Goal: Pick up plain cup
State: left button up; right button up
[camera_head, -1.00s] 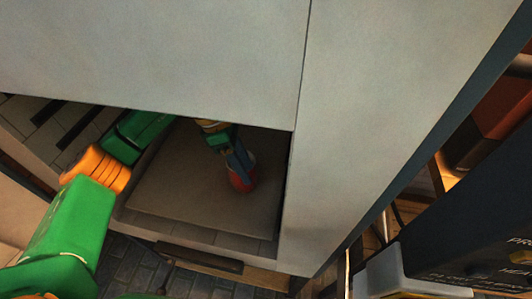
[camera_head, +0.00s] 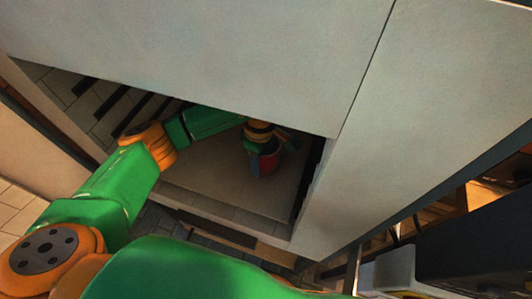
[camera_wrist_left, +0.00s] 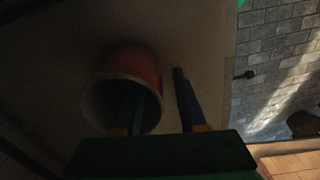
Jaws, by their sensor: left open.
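A red cup (camera_head: 270,162) stands on the floor of a recessed compartment in the head view. In the left wrist view the cup (camera_wrist_left: 136,64) is dim, its open mouth facing the camera. My left gripper (camera_head: 260,158) is at the cup with its blue fingers apart. In the wrist view the gripper (camera_wrist_left: 157,82) has one finger overlapping the cup's mouth, seemingly inside it, and the other outside the wall on the right. Whether either finger touches the cup cannot be told. My right gripper does not show.
A large pale panel (camera_head: 200,50) overhangs the compartment, and my left arm reaches in below it. The compartment's brown floor (camera_head: 215,180) is bare around the cup. A pale side wall (camera_head: 390,130) bounds it on the right. Grey brickwork (camera_wrist_left: 270,60) shows beyond the floor's edge.

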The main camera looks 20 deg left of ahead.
pick_arm(q)
grip_shut()
dwell(1.3)
